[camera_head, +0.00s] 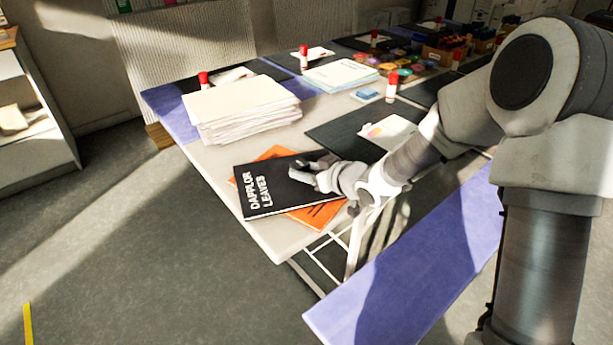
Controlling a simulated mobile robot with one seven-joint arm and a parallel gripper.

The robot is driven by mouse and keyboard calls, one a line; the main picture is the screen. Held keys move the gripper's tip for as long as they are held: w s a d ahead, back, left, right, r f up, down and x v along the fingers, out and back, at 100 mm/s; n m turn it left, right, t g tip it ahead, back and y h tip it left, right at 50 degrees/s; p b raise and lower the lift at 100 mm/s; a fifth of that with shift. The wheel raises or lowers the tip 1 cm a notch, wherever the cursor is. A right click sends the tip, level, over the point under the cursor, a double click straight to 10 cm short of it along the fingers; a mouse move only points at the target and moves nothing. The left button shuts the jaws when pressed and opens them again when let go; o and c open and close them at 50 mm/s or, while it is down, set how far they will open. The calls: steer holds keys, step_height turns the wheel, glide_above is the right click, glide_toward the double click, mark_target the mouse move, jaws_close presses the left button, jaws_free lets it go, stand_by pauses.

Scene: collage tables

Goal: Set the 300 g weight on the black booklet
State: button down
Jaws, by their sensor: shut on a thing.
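The black booklet (262,199), with "DAPPLOR LEAVES" in white on its cover, lies flat on top of an orange booklet (318,216) near the table's front corner. My gripper (301,171) is over the right part of the black booklet, low and close to its cover. It is shut on a small dark grey thing, which I take to be the 300 g weight (303,162). The fingers hide much of it, and no marking can be read. I cannot tell whether it touches the cover.
A thick stack of white paper (240,110) stands behind the booklets. A dark mat (345,137) with a pale card lies to the right, near a red-capped glue stick (391,88). A purple bench (400,270) runs along the table's right side.

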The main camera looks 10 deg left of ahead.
steer(key=shift+f, duration=0.2)
steer(key=shift+c, duration=1.4)
jaws_free()
steer(key=shift+r, duration=0.3)
steer(key=p+v, duration=0.4)
steer(key=v, duration=0.8)
steer(key=shift+f, duration=0.1)
steer(key=shift+d, duration=0.1)
